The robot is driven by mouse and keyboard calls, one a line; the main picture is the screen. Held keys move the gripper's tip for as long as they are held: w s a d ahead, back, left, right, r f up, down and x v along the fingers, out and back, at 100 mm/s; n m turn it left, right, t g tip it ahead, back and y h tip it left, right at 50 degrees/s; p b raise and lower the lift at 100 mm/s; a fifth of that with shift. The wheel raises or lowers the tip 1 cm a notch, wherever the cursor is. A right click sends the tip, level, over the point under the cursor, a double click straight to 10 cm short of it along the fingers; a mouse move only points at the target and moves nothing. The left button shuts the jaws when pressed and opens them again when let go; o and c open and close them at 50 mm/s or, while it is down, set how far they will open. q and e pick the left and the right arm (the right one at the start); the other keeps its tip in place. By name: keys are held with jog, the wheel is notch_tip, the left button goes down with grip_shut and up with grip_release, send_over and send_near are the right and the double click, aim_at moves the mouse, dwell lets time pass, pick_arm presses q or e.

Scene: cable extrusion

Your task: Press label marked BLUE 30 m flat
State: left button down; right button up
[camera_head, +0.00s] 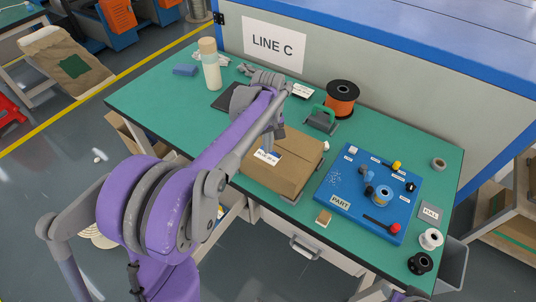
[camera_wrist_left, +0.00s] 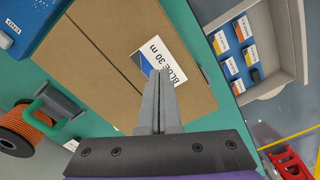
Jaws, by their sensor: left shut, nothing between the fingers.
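A closed brown cardboard box (camera_head: 291,170) lies on the green bench; it fills the middle of the left wrist view (camera_wrist_left: 85,60). A white label (camera_head: 267,156) is near its left side. In the left wrist view the label (camera_wrist_left: 158,55) reads BLUE 30 m, with a coloured strip along one edge. My left gripper (camera_wrist_left: 159,72) is shut and empty, its tips over the label's lower part, hiding some of it. I cannot tell whether they touch it or whether every label edge lies flat.
A blue board marked PART (camera_head: 340,203) with small parts stands right of the box. An orange spool (camera_head: 341,98) and a green-handled tool (camera_head: 320,119) are behind it. A pale bottle (camera_head: 210,66) stands at the back left. An open drawer (camera_wrist_left: 250,92) shows beside the bench.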

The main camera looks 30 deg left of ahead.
pick_arm(q)
jog(key=shift+f+b, duration=0.5)
jog(key=shift+f, duration=0.35)
pick_arm(e)
jog(key=shift+s+f, duration=0.15)
jog(key=shift+f, duration=0.45)
pick_arm(q)
notch_tip(320, 180, up, 8)
jog(key=p, duration=0.4)
jog(key=shift+p, duration=0.3)
pick_arm(e)
jog(key=r, duration=0.2)
jog(key=w+r, duration=0.1)
jog(key=r, duration=0.2)
jog(key=shift+w+r, duration=0.35)
jog(key=shift+s, duration=0.1)
pick_arm(q)
jog(key=s+d+f+m+t, duration=0.2)
jog(key=s+d+m, duration=0.3)
jog(key=s, duration=0.5)
jog(key=s+d+f+m+t, duration=0.1)
jog(key=s+d+m+t, duration=0.2)
jog(key=s, duration=0.7)
jog(key=d+m, duration=0.2)
jog(key=m, duration=0.1)
jog(key=shift+s+d+f+t, duration=0.2)
jog(key=shift+s+f+t, duration=0.1)
jog(key=shift+s+f, duration=0.1)
